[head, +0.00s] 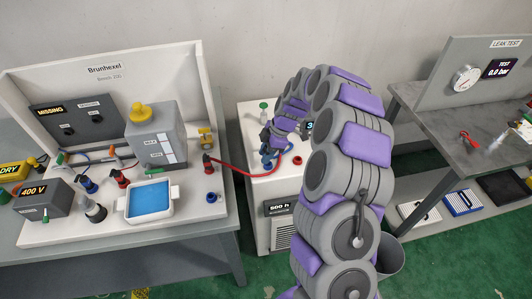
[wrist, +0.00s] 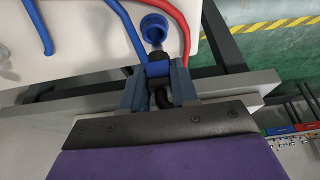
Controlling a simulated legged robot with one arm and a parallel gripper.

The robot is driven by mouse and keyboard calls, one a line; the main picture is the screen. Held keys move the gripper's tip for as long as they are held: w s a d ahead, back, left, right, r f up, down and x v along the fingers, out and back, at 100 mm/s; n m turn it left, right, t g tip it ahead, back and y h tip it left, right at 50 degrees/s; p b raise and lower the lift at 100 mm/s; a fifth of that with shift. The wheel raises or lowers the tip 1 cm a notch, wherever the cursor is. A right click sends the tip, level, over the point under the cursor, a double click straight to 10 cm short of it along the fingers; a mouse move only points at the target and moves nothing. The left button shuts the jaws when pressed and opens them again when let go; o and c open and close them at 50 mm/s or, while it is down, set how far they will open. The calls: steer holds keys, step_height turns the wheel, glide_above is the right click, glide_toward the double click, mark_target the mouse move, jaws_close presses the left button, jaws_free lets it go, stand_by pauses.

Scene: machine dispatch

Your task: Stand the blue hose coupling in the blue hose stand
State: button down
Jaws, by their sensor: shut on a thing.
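My gripper (wrist: 158,78) is shut on the blue hose coupling (wrist: 157,69), seen in the wrist view between the two grey fingers. A blue hose (wrist: 122,18) runs down to it from the top. Just beyond the coupling is a blue round cup (wrist: 154,26) with a hollow centre, on a white surface; I cannot tell whether it is the blue hose stand. The coupling looks close to its edge; contact is unclear. In the head view my gripper (head: 272,136) is over the white cabinet (head: 257,187), and my arm hides part of it.
A red hose (head: 240,172) runs from the Brunhexel machine (head: 103,70) to the cabinet and passes right of the cup in the wrist view. A red ring (head: 297,160) sits on the cabinet top. The leak test bench (head: 455,125) stands at right. Green floor lies between.

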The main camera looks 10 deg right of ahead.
steer(key=shift+a+f, duration=0.15)
steer(key=shift+a, duration=0.6)
steer(key=shift+d+f+b, duration=0.35)
steer(key=shift+d+f, duration=0.05)
steer(key=shift+d, duration=0.2)
steer(key=shift+a, duration=0.15)
steer(key=shift+a+r, duration=0.1)
steer(key=shift+a, duration=0.15)
steer(key=shift+r, duration=0.2)
steer(key=shift+d+b, duration=0.55)
steer(key=shift+b, duration=0.05)
steer(key=shift+d, duration=0.3)
steer(key=shift+d+b, duration=0.1)
steer(key=shift+b, duration=0.35)
steer(key=shift+f+b, duration=0.4)
steer(key=shift+f, duration=0.5)
stand_by(0.3)
